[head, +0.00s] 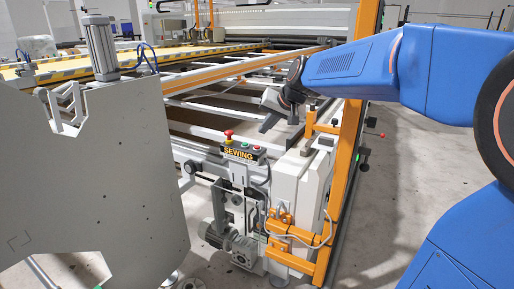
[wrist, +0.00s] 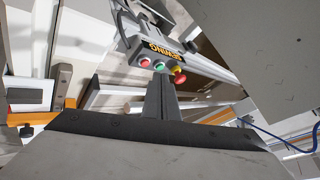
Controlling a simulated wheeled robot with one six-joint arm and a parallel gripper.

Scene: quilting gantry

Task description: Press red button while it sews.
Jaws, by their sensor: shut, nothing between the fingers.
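The control box labelled SEWING (head: 240,153) stands on the machine frame near the middle of the head view. On its top are a red mushroom button on a yellow base (head: 229,134), a green button (head: 245,145) and a flat red button (head: 258,148). The wrist view shows the box upside down, with the flat red button (wrist: 145,62), green button (wrist: 159,66) and mushroom button (wrist: 180,77) in a row. My gripper (head: 264,128) is shut and empty, above and behind the box in the head view. Its closed fingers (wrist: 159,82) point towards the buttons, apparently without touching them.
An orange upright post (head: 346,150) stands right of the box, close to my arm. A large grey plate (head: 110,170) with a cylinder fills the left. White and orange rails (head: 240,68) cross behind. Open floor (head: 410,190) lies to the right.

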